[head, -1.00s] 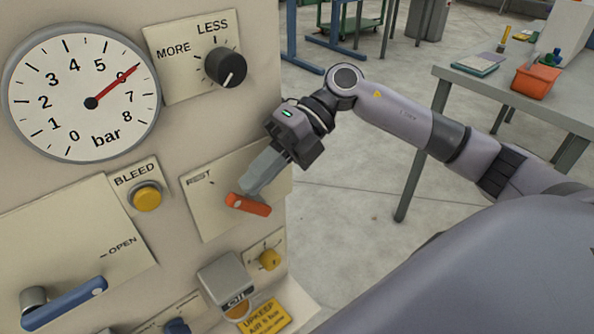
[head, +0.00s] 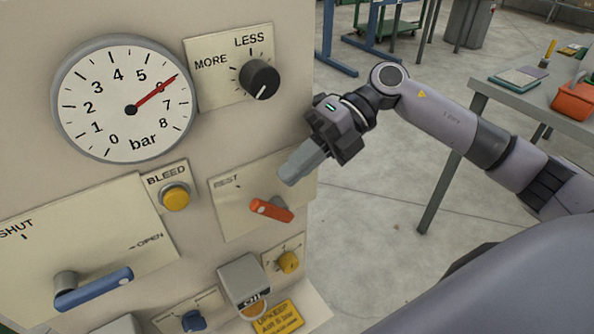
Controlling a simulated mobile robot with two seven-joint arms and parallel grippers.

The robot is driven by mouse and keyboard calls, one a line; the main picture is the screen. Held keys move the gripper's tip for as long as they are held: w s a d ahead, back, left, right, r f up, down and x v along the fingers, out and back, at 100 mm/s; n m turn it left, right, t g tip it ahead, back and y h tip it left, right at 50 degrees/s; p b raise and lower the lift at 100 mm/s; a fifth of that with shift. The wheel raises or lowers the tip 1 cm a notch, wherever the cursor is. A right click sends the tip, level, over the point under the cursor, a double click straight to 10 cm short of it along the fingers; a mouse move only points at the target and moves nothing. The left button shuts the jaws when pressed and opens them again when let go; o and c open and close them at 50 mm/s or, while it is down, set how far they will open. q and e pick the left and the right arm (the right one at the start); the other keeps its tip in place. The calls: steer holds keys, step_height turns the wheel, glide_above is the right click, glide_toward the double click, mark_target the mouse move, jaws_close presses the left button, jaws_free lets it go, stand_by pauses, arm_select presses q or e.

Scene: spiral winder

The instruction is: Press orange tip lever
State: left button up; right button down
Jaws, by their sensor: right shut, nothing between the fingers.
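The orange tip lever (head: 271,210) sits on a cream plate (head: 228,204) marked REST, on the right part of the machine's front panel. It slants down to the right, away from the REST mark. My right gripper (head: 288,178) is shut and empty. In the picture its fingertips are just above and to the right of the lever, with a gap between them. My left gripper is not in view.
A bar gauge (head: 110,120) reads a little above 6. Near the lever are a MORE/LESS knob (head: 260,79), a yellow BLEED button (head: 175,197), a blue-handled lever (head: 95,288), a grey cover (head: 243,280) and a small yellow knob (head: 288,262). A table (head: 490,92) stands behind.

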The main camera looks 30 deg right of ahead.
steer(key=a+r+v, duration=0.1)
steer(key=r+v, duration=0.1)
steer(key=v, duration=0.8)
steer(key=shift+d+b, duration=0.2)
steer(key=shift+b, duration=0.15)
